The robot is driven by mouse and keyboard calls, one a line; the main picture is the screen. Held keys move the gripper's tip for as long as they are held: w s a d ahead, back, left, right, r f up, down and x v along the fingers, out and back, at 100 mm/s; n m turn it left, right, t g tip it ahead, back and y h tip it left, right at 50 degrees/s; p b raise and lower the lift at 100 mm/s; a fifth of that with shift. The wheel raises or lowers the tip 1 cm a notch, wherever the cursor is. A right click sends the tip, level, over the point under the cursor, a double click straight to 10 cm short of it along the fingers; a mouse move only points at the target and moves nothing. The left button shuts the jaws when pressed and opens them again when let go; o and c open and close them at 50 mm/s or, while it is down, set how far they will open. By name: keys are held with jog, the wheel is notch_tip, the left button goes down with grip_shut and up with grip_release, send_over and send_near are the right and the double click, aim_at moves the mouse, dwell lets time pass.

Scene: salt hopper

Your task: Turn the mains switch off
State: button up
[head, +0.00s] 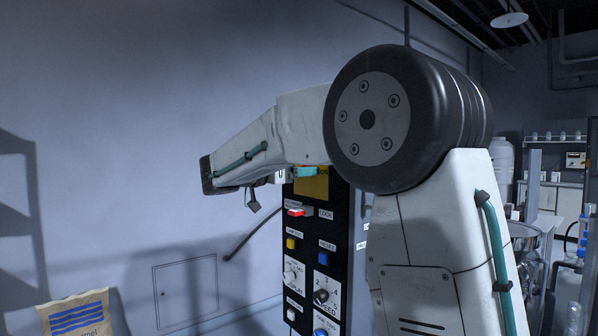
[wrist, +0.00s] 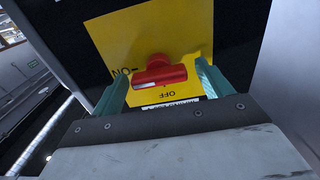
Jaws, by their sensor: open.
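The mains switch is a red rotary handle (wrist: 160,75) on a yellow plate (wrist: 110,32) in the wrist view. It lies roughly crosswise there, its white-marked end at the left towards the ON label (wrist: 122,71). The OFF label (wrist: 170,92) reads upside down below it. My gripper (wrist: 163,70) is open, with one teal finger beyond each end of the handle; I cannot tell whether the right finger touches it. In the head view my gripper (head: 306,172) is in front of the yellow plate (head: 313,187), and the handle is hidden.
Below the plate, the black panel (head: 311,242) carries a red switch (head: 296,212), a yellow button (head: 291,244), a blue button (head: 323,258) and knobs. A paper sack (head: 78,315) stands at lower left. A bench with lab items is at far right.

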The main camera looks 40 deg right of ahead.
jog(key=shift+d, duration=0.3)
jog(key=c, duration=1)
